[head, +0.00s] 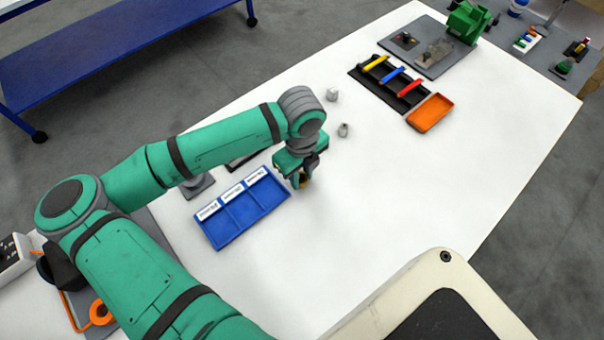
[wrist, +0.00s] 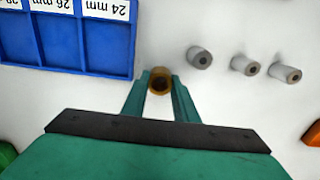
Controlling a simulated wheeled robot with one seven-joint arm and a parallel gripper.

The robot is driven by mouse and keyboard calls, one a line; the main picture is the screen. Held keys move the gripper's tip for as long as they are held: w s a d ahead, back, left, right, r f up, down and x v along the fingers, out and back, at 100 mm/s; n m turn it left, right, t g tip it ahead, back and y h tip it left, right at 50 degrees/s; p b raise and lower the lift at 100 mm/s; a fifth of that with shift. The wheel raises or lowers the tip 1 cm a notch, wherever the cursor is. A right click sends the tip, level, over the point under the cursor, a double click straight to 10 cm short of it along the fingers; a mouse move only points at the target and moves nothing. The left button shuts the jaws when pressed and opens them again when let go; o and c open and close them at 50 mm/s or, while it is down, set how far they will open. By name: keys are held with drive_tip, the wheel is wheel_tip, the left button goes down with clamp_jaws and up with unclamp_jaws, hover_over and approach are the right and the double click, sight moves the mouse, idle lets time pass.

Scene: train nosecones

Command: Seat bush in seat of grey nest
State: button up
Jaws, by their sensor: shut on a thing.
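My gripper (head: 301,183) is shut on a brass-coloured bush (wrist: 160,80), a short ring with a dark bore that sits between the fingertips in the wrist view. In the head view the gripper points down over the white table, just right of the blue tray, and mostly hides the bush. A grey block (head: 198,185) stands behind the blue tray, partly hidden by my arm; I cannot tell whether it is the grey nest. No seat shows clearly.
The blue tray (head: 233,237) has three labelled compartments. Farther off are a black rack (head: 358,72) with coloured tools, an orange tray (head: 446,102) and a grey board (head: 408,57). The table's near right is clear.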

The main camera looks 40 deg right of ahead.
drive_tip(key=shift+f, duration=0.15)
drive_tip(key=o, duration=1.1)
drive_tip(key=shift+o, duration=0.2)
